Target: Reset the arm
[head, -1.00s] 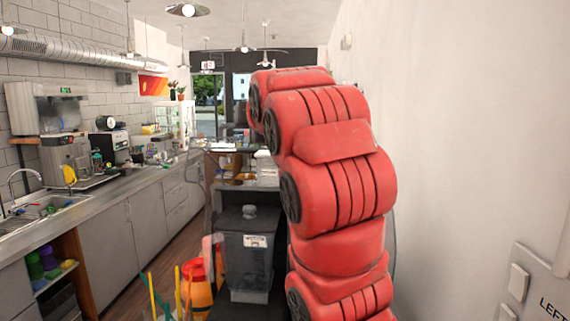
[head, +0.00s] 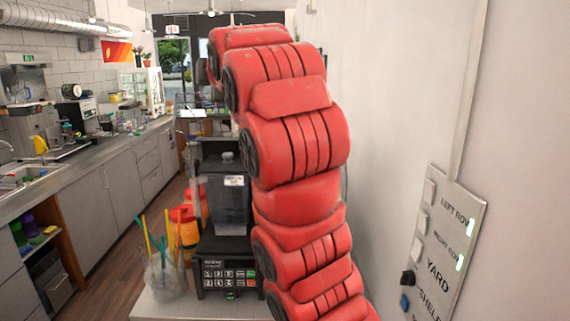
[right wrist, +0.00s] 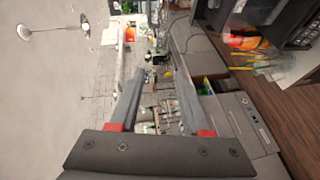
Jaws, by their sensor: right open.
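A red jointed arm of mine (head: 298,145) rises through the middle of the head view, from the bottom edge to near the ceiling. Its gripper is not visible there. In the right wrist view my right gripper (right wrist: 157,72) has its two grey fingers spread apart with nothing between them. Beyond the fingers the room appears turned sideways, with the kitchen counter in the background. My left gripper is in neither view.
Behind the arm stands a dark machine with a keypad (head: 230,274) on a pale counter (head: 150,306). A clear container of colored sticks (head: 165,275) stands left of it. A labeled switch panel (head: 440,250) is on the right wall. A long cabinet counter (head: 88,202) runs along the left.

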